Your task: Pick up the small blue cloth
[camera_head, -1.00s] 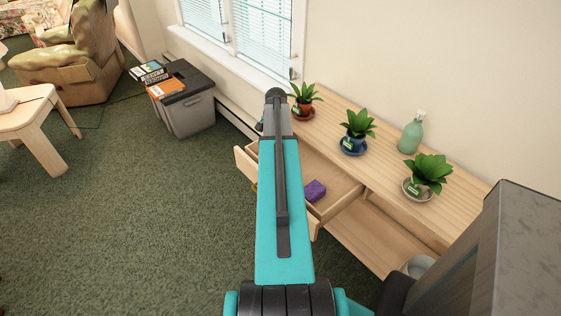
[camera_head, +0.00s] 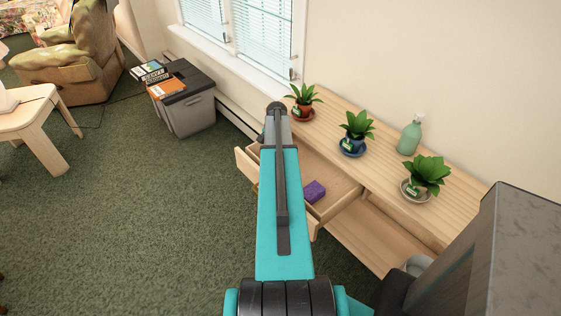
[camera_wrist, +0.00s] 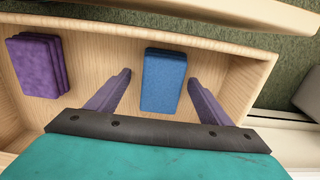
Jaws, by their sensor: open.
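The small blue cloth (camera_wrist: 163,80) lies folded in the open wooden drawer (camera_wrist: 95,50), near the middle of the wrist view. My gripper (camera_wrist: 160,79) is open, with one finger on each side of the cloth in the picture and visible gaps between. I cannot tell how far the fingertips are above the drawer floor. In the head view my arm hides the blue cloth and my gripper; part of the drawer (camera_head: 340,182) shows to the right of the arm.
A folded purple cloth (camera_wrist: 37,65) lies left of the blue one in the same drawer. The drawer walls stand close around. Potted plants (camera_head: 427,172) and a green bottle (camera_head: 410,136) stand on the wooden cabinet top (camera_head: 385,160). A grey bin (camera_head: 187,108) stands beyond.

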